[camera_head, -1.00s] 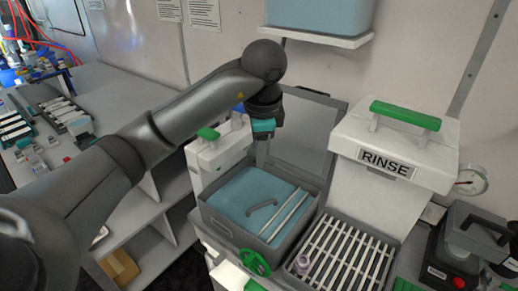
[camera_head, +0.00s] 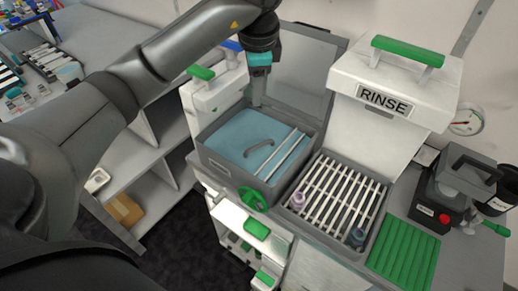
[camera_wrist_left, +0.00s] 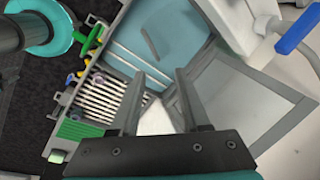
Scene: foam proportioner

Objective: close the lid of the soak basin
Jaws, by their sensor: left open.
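The soak basin (camera_head: 232,172) is a grey box holding blue liquid (camera_head: 240,135), with a curved grey handle shape and pale rods in view over the liquid. Its lid (camera_head: 303,75) is a flat grey framed panel, standing open and leaning back along the basin's rear side. My left gripper (camera_head: 258,98) points down at the rear left corner of the basin, beside the lid's left edge. In the left wrist view the two fingers (camera_wrist_left: 160,75) are apart with nothing between them, and the lid (camera_wrist_left: 238,95) lies to their right. I cannot tell whether a finger touches it. My right gripper is out of view.
A white RINSE unit (camera_head: 390,80) with a green handle stands right of the lid. A slatted rack (camera_head: 335,205) with small vials adjoins the basin. A white unit with a green handle (camera_head: 200,72) is at the left. A green valve wheel (camera_head: 252,199) is in front.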

